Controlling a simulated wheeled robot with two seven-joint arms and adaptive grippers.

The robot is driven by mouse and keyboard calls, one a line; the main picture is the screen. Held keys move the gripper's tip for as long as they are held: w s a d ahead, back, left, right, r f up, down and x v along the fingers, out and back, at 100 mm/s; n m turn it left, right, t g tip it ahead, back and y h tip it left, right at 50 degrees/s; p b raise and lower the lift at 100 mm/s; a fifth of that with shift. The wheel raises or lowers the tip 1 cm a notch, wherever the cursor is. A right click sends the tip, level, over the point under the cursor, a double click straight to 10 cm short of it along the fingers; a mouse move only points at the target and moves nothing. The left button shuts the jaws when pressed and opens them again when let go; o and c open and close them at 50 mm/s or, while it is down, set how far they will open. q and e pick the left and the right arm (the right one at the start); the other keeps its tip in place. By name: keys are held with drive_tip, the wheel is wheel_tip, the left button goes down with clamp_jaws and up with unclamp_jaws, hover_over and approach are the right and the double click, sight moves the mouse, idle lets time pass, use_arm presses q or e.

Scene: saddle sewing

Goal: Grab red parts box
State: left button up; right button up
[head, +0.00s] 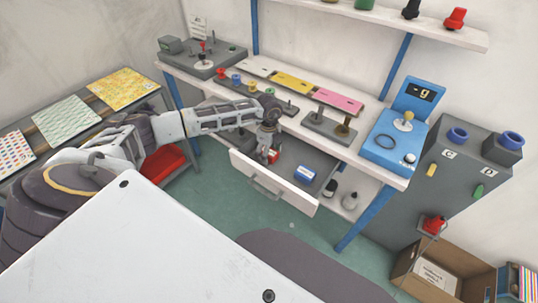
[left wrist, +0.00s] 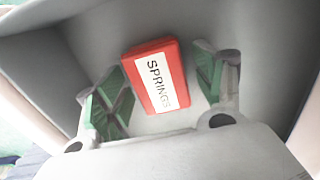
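The red parts box (head: 273,157) lies in the open drawer (head: 295,194) under the workbench. In the left wrist view the red box (left wrist: 152,75) has a white label reading "SPRINGS". My left gripper (head: 267,152) points down into the drawer at the red box. In the left wrist view my left gripper's fingers (left wrist: 160,88) are open, one on each side of the box. A gap shows on the right side, and the left finger is close to the box. My right gripper is not in view.
A blue box (head: 304,174) lies in the drawer, right of the red one. The workbench top (head: 376,171) overhangs the drawer's back. A red bin (head: 163,161) stands left of the drawer.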

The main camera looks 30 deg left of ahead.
use_arm(q)
drive_tip(key=c, duration=0.7)
drive_tip(key=shift+c, duration=1.6)
drive_tip(key=shift+r, duration=0.55)
wheel_tip(320, 180, up, 8)
drive_tip(key=shift+f, duration=0.2)
drive_tip(key=shift+r, duration=0.65)
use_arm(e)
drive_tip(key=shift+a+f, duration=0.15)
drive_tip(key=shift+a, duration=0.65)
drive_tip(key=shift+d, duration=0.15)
